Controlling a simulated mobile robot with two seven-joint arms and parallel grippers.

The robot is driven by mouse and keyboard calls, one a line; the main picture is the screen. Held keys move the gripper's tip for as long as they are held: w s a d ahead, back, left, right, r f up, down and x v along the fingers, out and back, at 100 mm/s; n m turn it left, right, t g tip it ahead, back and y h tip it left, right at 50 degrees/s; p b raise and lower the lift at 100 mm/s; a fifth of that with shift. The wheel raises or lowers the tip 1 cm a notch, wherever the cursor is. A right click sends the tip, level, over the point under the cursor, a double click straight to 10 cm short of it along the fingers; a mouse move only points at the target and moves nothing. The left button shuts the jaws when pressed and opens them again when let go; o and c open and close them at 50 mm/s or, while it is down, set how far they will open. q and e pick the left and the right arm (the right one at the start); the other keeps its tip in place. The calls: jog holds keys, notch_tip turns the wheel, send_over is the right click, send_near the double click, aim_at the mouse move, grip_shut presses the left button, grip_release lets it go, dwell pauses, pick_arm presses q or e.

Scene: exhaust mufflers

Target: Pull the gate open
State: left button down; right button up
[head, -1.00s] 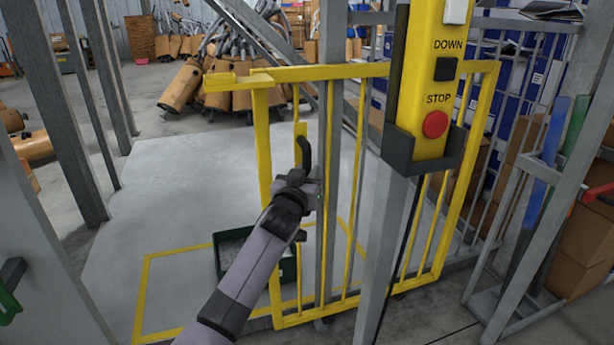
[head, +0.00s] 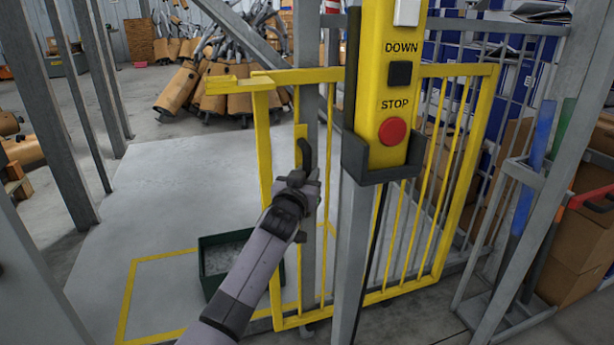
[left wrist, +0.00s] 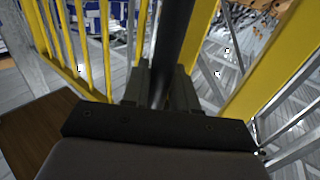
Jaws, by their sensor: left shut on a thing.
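The yellow barred gate (head: 262,150) stands across the middle of the head view, behind the control post. Its black handle (head: 306,153) is a curved bar on a yellow plate near the gate's left side. My left gripper (head: 303,176) is at the lower part of this handle. In the left wrist view the handle (left wrist: 172,50) runs down between the fingers of my left gripper (left wrist: 160,88), which is shut on it. Yellow gate bars (left wrist: 88,40) show at the left there. The fingertips are partly hidden in the head view. My right gripper is not in view.
A yellow control box (head: 393,90) with DOWN and STOP buttons stands on a grey post (head: 350,250) close in front of the gate. A dark green crate (head: 225,238) sits on the floor beyond my arm. Mufflers (head: 225,90) are heaped at the back.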

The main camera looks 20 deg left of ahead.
pick_arm(q)
jog(key=shift+d, duration=0.1)
jog(key=c, duration=1)
grip_release()
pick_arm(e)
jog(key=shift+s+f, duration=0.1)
pick_arm(q)
jog(key=shift+s, duration=0.15)
jog(key=s+p, duration=0.2)
jog(key=s, duration=0.5)
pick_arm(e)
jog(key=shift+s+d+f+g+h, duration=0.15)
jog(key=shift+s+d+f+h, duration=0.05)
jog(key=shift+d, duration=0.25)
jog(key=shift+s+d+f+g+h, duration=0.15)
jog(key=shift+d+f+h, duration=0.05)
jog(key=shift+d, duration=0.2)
pick_arm(q)
jog(key=shift+f, duration=0.1)
